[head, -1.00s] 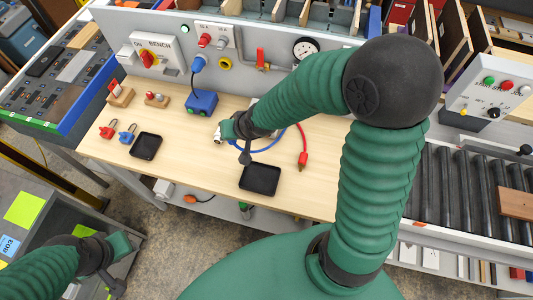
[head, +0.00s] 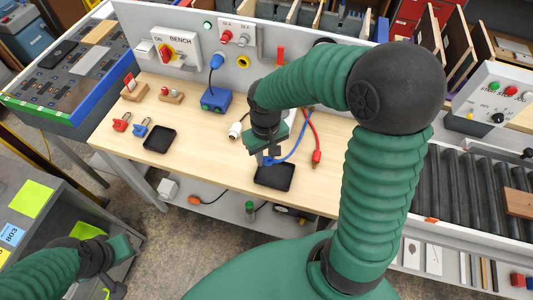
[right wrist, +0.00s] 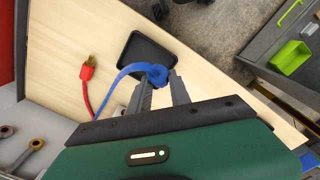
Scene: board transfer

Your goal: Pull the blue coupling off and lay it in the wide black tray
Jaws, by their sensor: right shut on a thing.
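My right gripper (head: 268,158) points down over the bench, shut on the blue coupling (right wrist: 155,75) at the end of the blue hose (head: 292,148). In the right wrist view the coupling sits between the fingertips (right wrist: 161,86) and overlaps a corner of the wide black tray (right wrist: 150,52). In the head view the tray (head: 275,183) lies just below the gripper, near the bench's front edge, and looks empty. The coupling is mostly hidden there. My left gripper (head: 112,284) is low at the left, away from the bench; its jaws are unclear.
A red hose with a red coupling (head: 316,156) lies right of the tray. A pale fitting (head: 236,130) is left of my right gripper. A smaller black tray (head: 160,138), padlocks (head: 140,129) and a blue box (head: 216,101) stand further left. Bench between the trays is clear.

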